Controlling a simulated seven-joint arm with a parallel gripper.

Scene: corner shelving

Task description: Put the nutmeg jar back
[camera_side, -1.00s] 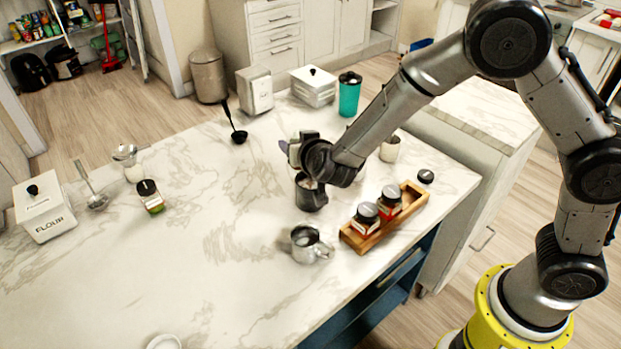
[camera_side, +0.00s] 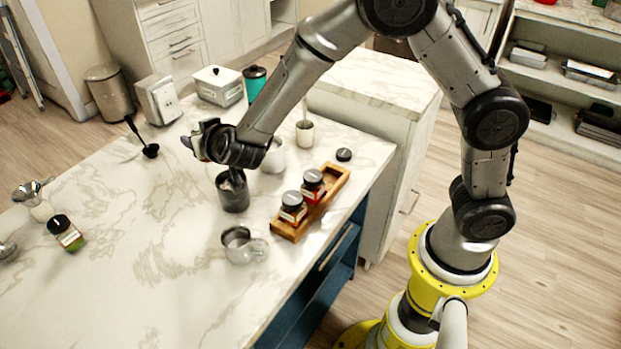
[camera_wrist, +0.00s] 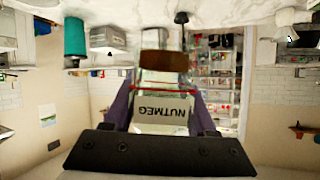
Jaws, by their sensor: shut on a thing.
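My gripper (camera_side: 196,141) is shut on the nutmeg jar, above the counter and just behind a dark cup. In the wrist view the jar (camera_wrist: 163,108) sits between the two purple fingers of my gripper (camera_wrist: 162,103); its pale label reads NUTMEG, upside down, and a brown part shows at its top. In the side view the jar is mostly hidden by my wrist. A wooden rack (camera_side: 284,232) stands near the counter's right edge.
A white mug (camera_side: 274,157), a utensil cup (camera_side: 304,134) and a small dark lid (camera_side: 344,154) are behind. Another spice jar (camera_side: 66,234) stands far left. The left-middle counter is clear.

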